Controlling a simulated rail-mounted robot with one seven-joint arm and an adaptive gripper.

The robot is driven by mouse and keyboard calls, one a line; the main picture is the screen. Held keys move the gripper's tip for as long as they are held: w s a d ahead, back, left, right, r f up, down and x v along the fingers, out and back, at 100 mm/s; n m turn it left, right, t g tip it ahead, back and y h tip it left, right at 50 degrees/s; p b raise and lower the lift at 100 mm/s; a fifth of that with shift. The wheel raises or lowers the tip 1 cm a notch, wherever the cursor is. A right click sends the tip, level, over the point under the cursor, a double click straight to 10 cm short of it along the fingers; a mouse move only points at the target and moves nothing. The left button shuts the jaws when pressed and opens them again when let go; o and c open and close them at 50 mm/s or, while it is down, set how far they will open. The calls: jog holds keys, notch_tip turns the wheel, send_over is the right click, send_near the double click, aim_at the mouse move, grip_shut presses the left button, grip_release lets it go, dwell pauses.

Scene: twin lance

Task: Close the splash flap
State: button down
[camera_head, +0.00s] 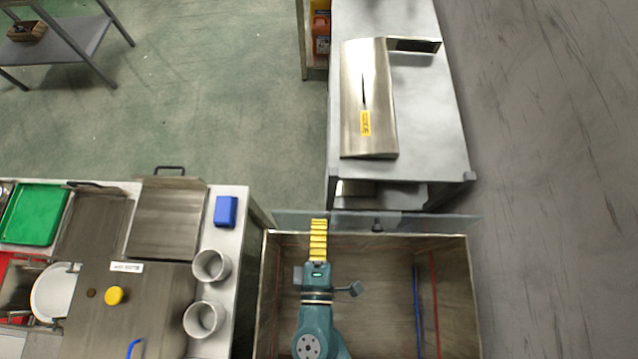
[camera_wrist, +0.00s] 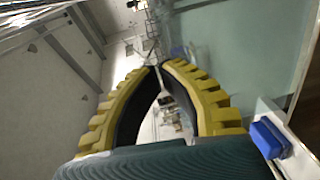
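A clear, glass-like pane that looks like the splash flap (camera_head: 430,223) runs along the far edge of the open steel basin (camera_head: 468,290). It shows as a narrow strip with a small dark fitting near its middle; its exact tilt is hard to tell. My gripper (camera_head: 318,222) has yellow ribbed fingers and reaches over the basin, its tips overlapping the left part of the pane. I cannot tell whether they touch it. In the wrist view, the two fingers of my gripper (camera_wrist: 160,67) curve together at the tips, with nothing seen between them.
A steel table (camera_head: 430,130) with a wedge-shaped metal hood (camera_head: 368,100) stands beyond the basin. At left, a counter holds two white cups (camera_head: 211,265), a blue block (camera_head: 226,211) and a green tray (camera_head: 35,214). Green floor lies open between.

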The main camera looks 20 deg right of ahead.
jog(key=shift+w+d+f, duration=0.1)
jog(key=shift+w+d, duration=0.15)
jog(key=shift+w, duration=0.35)
jog(key=shift+w+d+r+p, duration=0.15)
jog(key=shift+w+r+p, duration=0.15)
jog(key=shift+p, duration=0.8)
jog(key=shift+w+f+g, duration=0.15)
jog(key=shift+g, duration=0.25)
jog(key=shift+p, duration=0.5)
jog(key=shift+w+d, duration=0.1)
jog(key=shift+w, duration=0.05)
